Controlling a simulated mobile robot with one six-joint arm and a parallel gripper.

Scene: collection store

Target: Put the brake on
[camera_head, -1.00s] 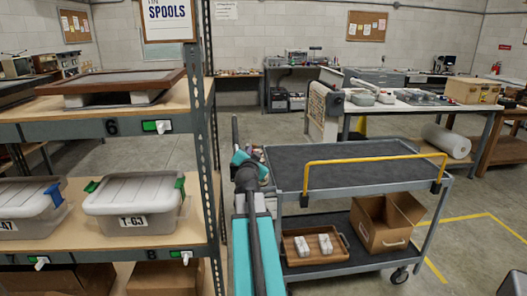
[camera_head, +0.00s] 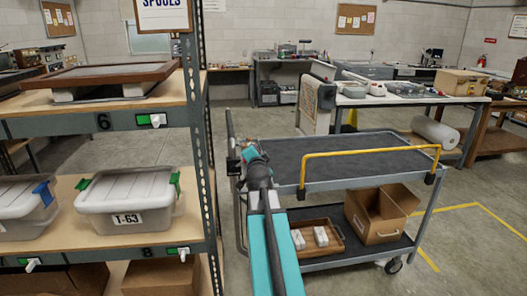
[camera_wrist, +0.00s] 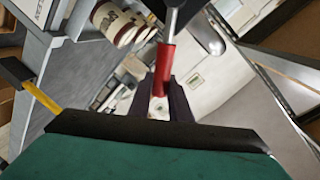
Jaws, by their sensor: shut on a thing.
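The cart (camera_head: 330,148) stands right of the shelf, with a dark upper deck, a yellow rail (camera_head: 370,152) and a lower shelf. My gripper (camera_head: 243,158) is at the cart's left end, beside its upright handle frame (camera_head: 230,125). In the wrist view my gripper (camera_wrist: 163,105) has its dark fingers closed around the lower part of a red lever grip (camera_wrist: 164,68) on a metal rod. The fingertips are partly hidden by the grip. In the head view my arm hides the lever, so I cannot tell its position against the cart.
The shelf rack (camera_head: 200,120) with lidded totes (camera_head: 127,200) stands close on the left. The cart's lower shelf holds a wooden tray (camera_head: 335,246) and an open cardboard box (camera_head: 383,218). A white table (camera_head: 410,101) stands behind.

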